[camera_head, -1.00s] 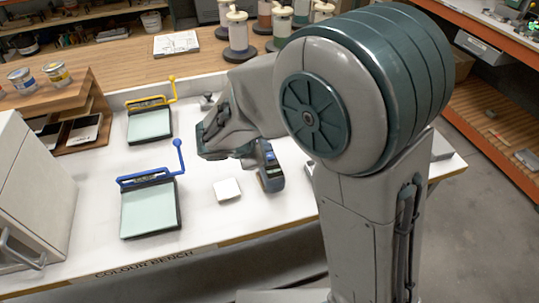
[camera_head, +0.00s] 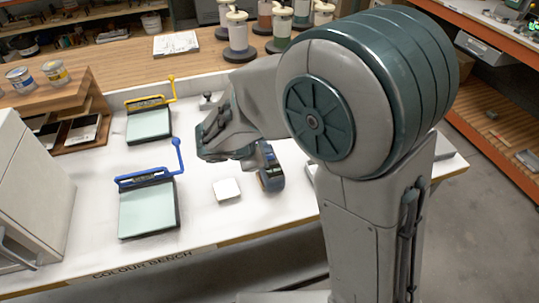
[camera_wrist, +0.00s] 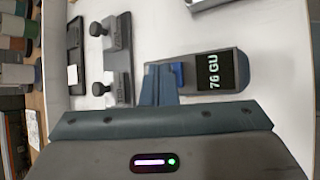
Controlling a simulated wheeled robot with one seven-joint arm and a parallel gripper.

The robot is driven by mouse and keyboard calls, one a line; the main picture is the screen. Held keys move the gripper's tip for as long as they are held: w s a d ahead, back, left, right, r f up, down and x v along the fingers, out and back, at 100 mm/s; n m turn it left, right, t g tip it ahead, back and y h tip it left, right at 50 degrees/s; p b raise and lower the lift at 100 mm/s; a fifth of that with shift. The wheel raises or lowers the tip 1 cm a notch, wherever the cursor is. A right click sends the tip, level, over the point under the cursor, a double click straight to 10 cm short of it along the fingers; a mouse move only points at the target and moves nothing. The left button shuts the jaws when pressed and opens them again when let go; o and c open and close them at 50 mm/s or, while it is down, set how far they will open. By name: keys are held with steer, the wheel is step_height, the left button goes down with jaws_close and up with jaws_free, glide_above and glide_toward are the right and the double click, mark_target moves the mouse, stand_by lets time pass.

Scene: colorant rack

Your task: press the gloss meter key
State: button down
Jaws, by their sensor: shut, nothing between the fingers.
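The gloss meter (camera_wrist: 221,90) is a dark blue-grey device lying on the white bench in the wrist view. Its black screen (camera_wrist: 215,71) is lit and reads "76 GU", turned sideways. A small blue key (camera_wrist: 178,73) sits at the left end of the screen, partly covered by my fingers. My gripper (camera_wrist: 160,70) is shut and empty. Its fingertips are at the key's left side, over the meter's end. I cannot tell whether they touch the key.
Dark knobbed blocks (camera_wrist: 118,60) stand left of the meter in the wrist view. In the head view, a white tile (camera_head: 227,190) lies in front of my arm. Blue-handled (camera_head: 147,210) and yellow-handled (camera_head: 149,125) panels lie left.

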steer(key=shift+f+b, duration=0.35)
steer(key=shift+b, duration=0.05)
stand_by(0.4)
steer(key=shift+r, duration=0.15)
steer(key=shift+r+p, duration=0.5)
steer(key=shift+r, duration=0.15)
steer(key=shift+r+p, duration=1.85)
steer(key=shift+r, duration=0.7)
